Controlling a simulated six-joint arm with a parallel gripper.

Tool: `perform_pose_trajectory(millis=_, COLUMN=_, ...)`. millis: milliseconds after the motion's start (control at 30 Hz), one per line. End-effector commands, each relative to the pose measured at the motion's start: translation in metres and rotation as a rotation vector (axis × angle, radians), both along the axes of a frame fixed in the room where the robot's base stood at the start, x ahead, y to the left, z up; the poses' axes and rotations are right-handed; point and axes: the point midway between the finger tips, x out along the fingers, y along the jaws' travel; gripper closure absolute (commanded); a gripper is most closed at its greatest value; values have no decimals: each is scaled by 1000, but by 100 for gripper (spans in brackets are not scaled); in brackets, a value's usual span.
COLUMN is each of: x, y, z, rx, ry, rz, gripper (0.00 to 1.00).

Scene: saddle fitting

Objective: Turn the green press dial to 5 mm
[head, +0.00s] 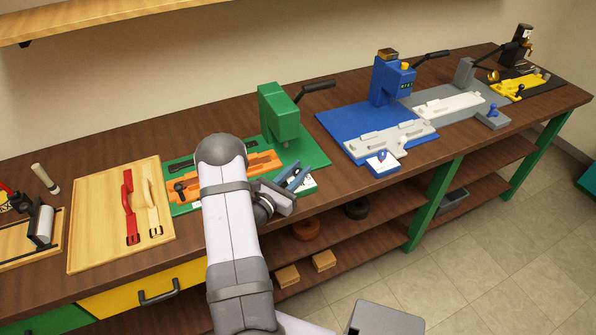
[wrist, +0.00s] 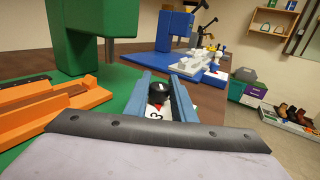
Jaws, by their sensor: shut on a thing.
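The green press (head: 279,112) stands on its green base with an orange fixture (head: 232,177) in front. Its dial is a white plate (head: 309,184) at the base's front right corner, mostly hidden by my gripper (head: 297,176). In the wrist view, the dial's round black knob (wrist: 158,94) sits between my two blue-grey fingers (wrist: 156,92). My gripper is shut on this knob. A red mark and a printed "3" (wrist: 154,113) show on the white plate below the knob. I cannot tell the exact reading.
A blue press (head: 390,82) with its own dial plate (head: 382,163) stands to the right, with grey and black stations beyond. A wooden board (head: 98,235) with red and tan straps lies to the left. The orange fixture is close left of my fingers.

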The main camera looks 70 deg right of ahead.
Motion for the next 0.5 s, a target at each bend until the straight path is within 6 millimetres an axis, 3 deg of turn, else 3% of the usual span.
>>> perform_pose_trajectory(millis=500, x=-1, y=-1, z=2, rx=-5, ry=-5, rz=256, gripper=100)
